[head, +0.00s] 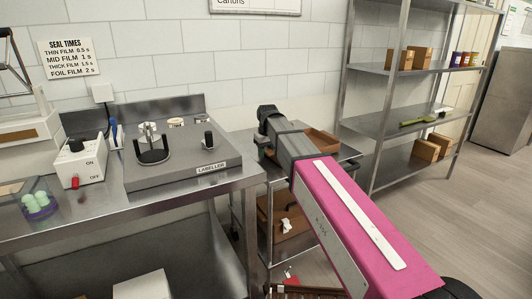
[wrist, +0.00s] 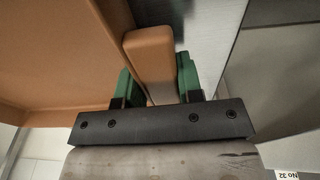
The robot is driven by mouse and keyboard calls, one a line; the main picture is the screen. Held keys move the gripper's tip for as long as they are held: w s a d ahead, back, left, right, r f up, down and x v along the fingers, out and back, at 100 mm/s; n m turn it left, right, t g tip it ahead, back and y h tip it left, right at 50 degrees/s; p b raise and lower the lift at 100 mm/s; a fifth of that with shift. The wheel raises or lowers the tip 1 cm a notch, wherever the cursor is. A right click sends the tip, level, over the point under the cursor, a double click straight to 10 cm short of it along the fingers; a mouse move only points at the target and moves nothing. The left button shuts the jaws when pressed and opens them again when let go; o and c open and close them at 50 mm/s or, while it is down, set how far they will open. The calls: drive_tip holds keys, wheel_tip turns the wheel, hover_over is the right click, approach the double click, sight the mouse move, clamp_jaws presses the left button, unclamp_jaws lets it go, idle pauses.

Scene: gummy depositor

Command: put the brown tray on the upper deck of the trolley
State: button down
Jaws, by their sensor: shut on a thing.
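The brown tray (head: 322,142) is at the upper deck of the metal trolley (head: 347,153), partly hidden behind my arm. I cannot tell whether it rests on the deck or hangs just above it. In the wrist view the tray (wrist: 50,55) fills the left side, with a thick brown grip piece at its edge. My gripper (wrist: 154,78) has its green fingers on both sides of that piece and is shut on it. In the head view the fingers are mostly hidden by my arm.
The steel bench with the labeller (head: 185,165) stands left of the trolley, close to it. Brown items (head: 285,220) sit on the trolley's lower level. A metal shelf rack (head: 405,125) with boxes stands behind right. Open floor lies at the right.

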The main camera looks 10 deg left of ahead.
drive_tip(key=shift+f, duration=0.2)
drive_tip(key=c, duration=0.8)
unclamp_jaws()
drive_tip(key=r, duration=0.4)
drive_tip(key=s+r, duration=0.1)
drive_tip(key=r, duration=0.7)
drive_tip(key=shift+s+d, duration=0.2)
drive_tip(key=shift+d, duration=0.1)
